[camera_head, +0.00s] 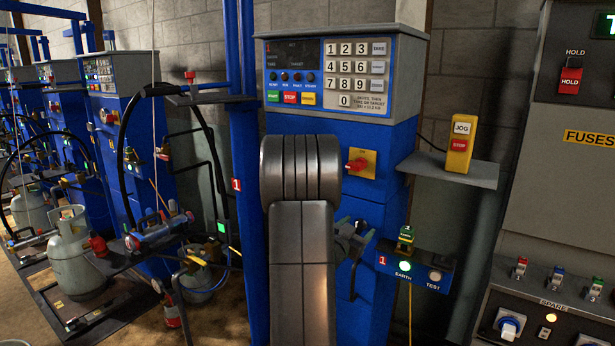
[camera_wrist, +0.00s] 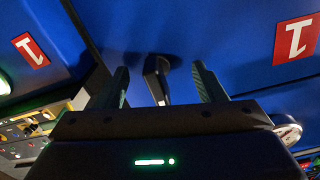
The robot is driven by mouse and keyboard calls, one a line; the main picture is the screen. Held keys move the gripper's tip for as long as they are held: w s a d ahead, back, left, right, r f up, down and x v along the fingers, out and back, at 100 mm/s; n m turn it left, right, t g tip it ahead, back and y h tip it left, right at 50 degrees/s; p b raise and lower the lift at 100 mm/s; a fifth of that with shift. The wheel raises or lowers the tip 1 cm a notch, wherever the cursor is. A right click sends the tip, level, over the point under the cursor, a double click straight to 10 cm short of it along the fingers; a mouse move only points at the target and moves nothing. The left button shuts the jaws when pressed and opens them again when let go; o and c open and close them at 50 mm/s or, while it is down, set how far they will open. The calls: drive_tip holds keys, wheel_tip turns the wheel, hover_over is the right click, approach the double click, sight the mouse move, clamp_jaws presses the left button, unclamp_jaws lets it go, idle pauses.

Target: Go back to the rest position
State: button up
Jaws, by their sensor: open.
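My gripper (camera_wrist: 160,68) shows in the wrist view, its two fingers apart and pointing at a blue panel (camera_wrist: 240,70). A black handle-like part (camera_wrist: 157,80) stands out from the panel and shows in the gap between the fingers. I cannot tell whether a finger touches it; the fingers are not closed on it. In the head view my dark grey arm rises in the middle, in front of the blue scale cabinet (camera_head: 390,170), and hides part of it. I cannot clearly make out my gripper there.
A keypad panel (camera_head: 355,75) tops the cabinet. A yellow JOG/STOP box (camera_head: 460,140) sits on a shelf (camera_head: 450,170) at right. An EARTH/TEST box (camera_head: 415,268) juts out below. A grey fuse cabinet (camera_head: 560,190) stands far right. Gas cylinders (camera_head: 75,255) and hoses crowd the left.

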drive_tip(key=shift+n+p, duration=1.2)
drive_tip(key=shift+p, duration=0.05)
